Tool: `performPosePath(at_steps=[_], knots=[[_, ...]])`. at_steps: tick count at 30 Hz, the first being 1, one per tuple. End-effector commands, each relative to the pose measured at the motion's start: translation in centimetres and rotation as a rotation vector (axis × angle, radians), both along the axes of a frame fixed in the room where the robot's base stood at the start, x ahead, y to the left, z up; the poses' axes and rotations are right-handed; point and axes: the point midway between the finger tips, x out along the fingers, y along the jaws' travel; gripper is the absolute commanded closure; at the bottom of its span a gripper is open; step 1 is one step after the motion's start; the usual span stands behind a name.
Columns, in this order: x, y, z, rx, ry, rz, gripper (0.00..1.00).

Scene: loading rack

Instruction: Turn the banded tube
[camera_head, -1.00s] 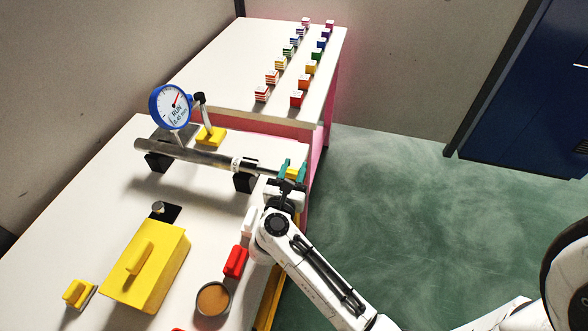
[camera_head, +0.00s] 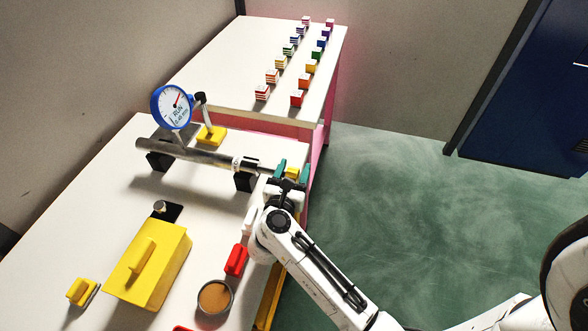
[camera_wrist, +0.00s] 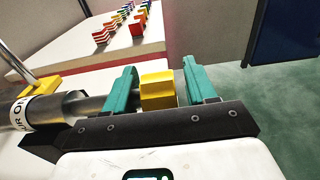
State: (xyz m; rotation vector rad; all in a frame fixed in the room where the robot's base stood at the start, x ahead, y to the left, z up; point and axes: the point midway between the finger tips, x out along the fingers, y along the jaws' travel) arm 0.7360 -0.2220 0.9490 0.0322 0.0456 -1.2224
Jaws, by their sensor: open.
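The grey metal tube (camera_head: 200,154) lies level across two black supports (camera_head: 245,181) on the near white table. A white band (camera_head: 237,163) with black lettering, partly readable in the wrist view (camera_wrist: 22,112), circles it near its right end. A thinner shaft runs on to a yellow block (camera_wrist: 158,92) at that end. My gripper (camera_head: 292,171) has teal fingers, open on either side of the yellow block. In the wrist view (camera_wrist: 160,86) a gap shows between the block and the fingers; the left finger hides part of the shaft.
A yellow handled box (camera_head: 150,266), red block (camera_head: 236,260) and round brown-filled dish (camera_head: 214,297) lie in front. Several coloured blocks line the far table (camera_head: 250,50).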

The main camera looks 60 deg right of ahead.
Motion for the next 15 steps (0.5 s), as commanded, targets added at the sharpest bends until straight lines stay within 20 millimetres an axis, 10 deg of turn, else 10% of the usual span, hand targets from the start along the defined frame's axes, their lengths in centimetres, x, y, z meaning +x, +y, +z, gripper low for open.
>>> performPosePath(at_steps=[15], knots=[[-2.9, 8.3, 0.2, 0.002, 0.0, 0.004, 0.44]])
